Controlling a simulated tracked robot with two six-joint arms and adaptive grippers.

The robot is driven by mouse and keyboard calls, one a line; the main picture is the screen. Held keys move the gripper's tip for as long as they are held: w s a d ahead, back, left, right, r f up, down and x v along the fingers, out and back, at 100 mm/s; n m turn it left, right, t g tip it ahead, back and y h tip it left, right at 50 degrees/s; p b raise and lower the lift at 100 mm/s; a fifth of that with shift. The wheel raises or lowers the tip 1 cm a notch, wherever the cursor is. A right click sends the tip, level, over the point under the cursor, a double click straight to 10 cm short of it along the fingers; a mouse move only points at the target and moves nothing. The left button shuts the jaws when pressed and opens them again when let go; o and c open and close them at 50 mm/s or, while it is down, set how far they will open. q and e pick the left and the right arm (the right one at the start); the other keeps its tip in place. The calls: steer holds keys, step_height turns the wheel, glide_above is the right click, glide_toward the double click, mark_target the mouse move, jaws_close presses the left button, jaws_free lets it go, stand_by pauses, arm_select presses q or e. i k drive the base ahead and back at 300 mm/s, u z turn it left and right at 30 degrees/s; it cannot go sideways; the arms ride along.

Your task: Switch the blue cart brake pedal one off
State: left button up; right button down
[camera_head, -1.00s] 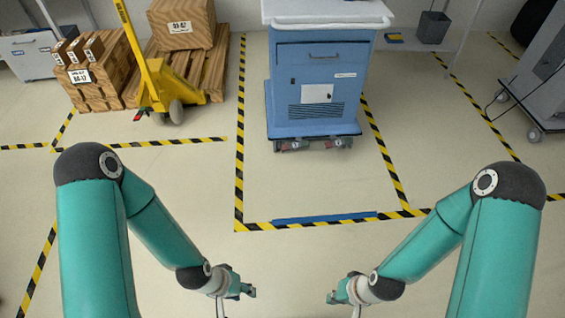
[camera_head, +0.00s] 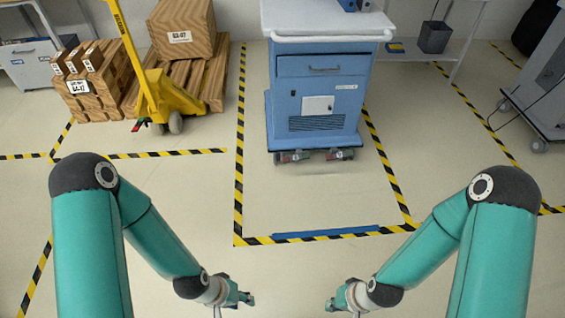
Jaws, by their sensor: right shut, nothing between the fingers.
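The blue cart (camera_head: 318,95) stands in the upper middle of the head view, with a white top and a front drawer. Under its front edge are two small reddish-grey pedals, a left one (camera_head: 289,157) and a right one (camera_head: 340,154). Their small labels are too small to read, and I cannot tell whether either is pressed. My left gripper (camera_head: 247,298) is low in the picture, in front of the cart and well apart from it; its finger opening is too small to judge. My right gripper (camera_head: 332,303) is shut and empty, also well apart from the cart.
Yellow-black floor tape (camera_head: 238,190) frames the cart's bay, with a blue strip (camera_head: 325,234) at its front. A yellow pallet jack (camera_head: 165,95) and wooden crates (camera_head: 98,85) stand left. A grey cart (camera_head: 545,85) stands right. The floor before the blue cart is clear.

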mark_target(295, 158)
steer(key=u, duration=0.4)
steer(key=i, duration=1.25)
steer(key=u, duration=0.45)
steer(key=i, duration=0.65)
steer(key=z, duration=0.15)
